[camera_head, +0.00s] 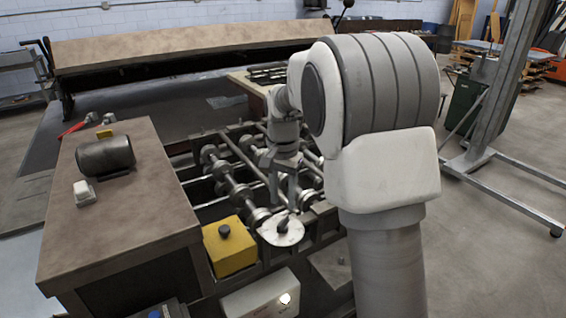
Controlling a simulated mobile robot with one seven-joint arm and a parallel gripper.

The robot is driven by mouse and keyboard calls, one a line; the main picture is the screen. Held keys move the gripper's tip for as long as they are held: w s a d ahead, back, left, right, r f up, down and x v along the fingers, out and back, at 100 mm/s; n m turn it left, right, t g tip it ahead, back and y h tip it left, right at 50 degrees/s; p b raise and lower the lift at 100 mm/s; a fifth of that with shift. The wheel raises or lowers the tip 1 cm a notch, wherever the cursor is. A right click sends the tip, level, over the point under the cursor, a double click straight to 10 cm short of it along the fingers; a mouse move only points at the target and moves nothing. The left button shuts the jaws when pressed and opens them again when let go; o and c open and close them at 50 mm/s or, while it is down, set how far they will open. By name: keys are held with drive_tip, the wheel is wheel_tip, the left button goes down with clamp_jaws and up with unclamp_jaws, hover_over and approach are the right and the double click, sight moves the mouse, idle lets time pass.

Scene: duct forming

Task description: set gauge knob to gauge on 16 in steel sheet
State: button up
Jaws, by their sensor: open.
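A round pale dial (293,236) with a small dark knob (282,224) on it sits at the front of the roller machine. I take this knob to be the gauge knob; its marks are too small to read. My gripper (283,205) points down just above the dial, with its fingers apart. It looks empty. I cannot tell whether the fingertips touch or straddle the knob. No separate steel sheet can be made out with certainty.
A yellow box (230,252) with a dark knob stands left of the dial. A brown-topped cabinet (130,215) carries a dark motor (105,157). Rollers (228,180) lie behind the dial. A white box (262,298) is at the front. A metal stand (490,130) is at right.

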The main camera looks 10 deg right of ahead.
sight(283, 220)
wheel_tip(283, 220, up, 11)
drive_tip(key=shift+p, duration=0.3)
